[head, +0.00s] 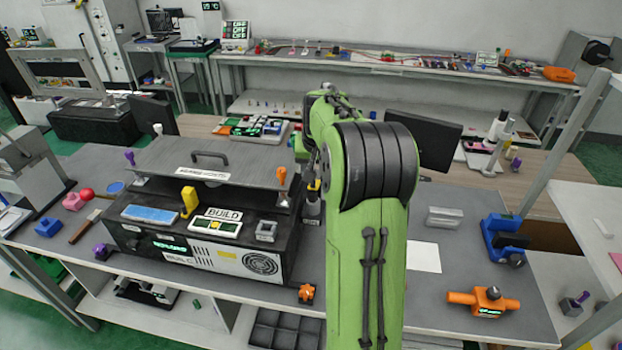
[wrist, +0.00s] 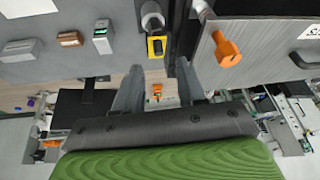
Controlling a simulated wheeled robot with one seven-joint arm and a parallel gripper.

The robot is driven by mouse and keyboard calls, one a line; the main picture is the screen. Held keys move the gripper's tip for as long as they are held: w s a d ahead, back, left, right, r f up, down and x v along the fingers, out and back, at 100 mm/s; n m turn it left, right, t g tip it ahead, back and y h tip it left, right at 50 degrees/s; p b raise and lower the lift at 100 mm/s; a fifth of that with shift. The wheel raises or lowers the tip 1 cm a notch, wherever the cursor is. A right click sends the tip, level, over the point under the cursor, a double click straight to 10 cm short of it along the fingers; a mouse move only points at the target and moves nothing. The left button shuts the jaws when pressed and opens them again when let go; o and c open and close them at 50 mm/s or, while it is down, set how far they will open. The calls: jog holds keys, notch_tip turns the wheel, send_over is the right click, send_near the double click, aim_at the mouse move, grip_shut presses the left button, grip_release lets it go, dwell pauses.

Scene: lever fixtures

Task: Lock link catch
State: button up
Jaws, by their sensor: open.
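No part is labelled as the link catch, so I cannot tell for sure which it is. A yellow and black piece (wrist: 156,46) with a grey cylinder stands just beyond my gripper (wrist: 158,85) in the wrist view. My gripper is open, its two dark fingers apart with nothing between them. The fingertips appear just short of the yellow piece, and I cannot tell whether they touch anything. An orange lever (wrist: 228,50) is on the lidded box to the right; it also shows at the box lid's right end in the head view (head: 281,177). My green arm hides the gripper in the head view.
The black box (head: 190,245) with a grey handled lid stands left of my arm on the grey bench. A yellow lever (head: 189,201) rises at its front. Blue (head: 503,238) and orange (head: 484,301) fixtures sit at right.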

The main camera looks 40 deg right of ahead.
jog(key=x, duration=0.5)
jog(key=shift+d+f, duration=0.1)
jog(key=shift+f, duration=0.1)
grip_shut()
